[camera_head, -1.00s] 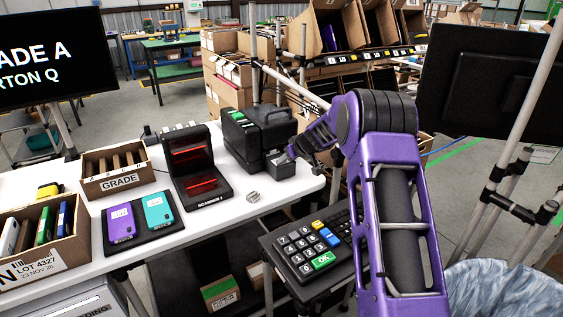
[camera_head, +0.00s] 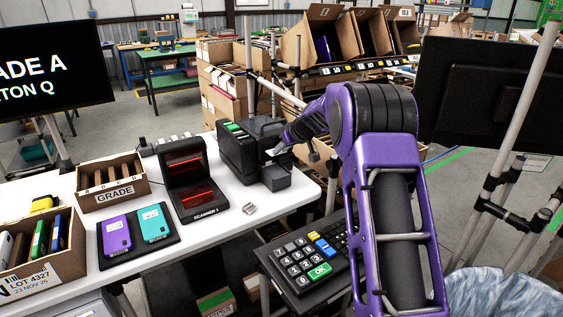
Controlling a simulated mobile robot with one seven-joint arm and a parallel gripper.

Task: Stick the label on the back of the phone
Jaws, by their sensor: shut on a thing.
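A purple phone (camera_head: 116,240) and a teal phone (camera_head: 155,229) lie side by side on a black pad (camera_head: 134,250) on the white table. Each has a pale printed patch on its upper face; its print is too small to read. A black label printer (camera_head: 236,152) with green buttons stands at the back of the table. My gripper (camera_head: 274,150) is just above the grey block (camera_head: 275,178) at the printer's front right, well away from the phones. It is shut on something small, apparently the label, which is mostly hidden.
A black scanner (camera_head: 190,183) stands between the pad and printer. A GRADE box (camera_head: 113,190) and a LOT 4327 carton (camera_head: 32,283) are at left. A keypad (camera_head: 305,262) is at the front. Small metal clips (camera_head: 249,209) lie on the table; white surface around them is clear.

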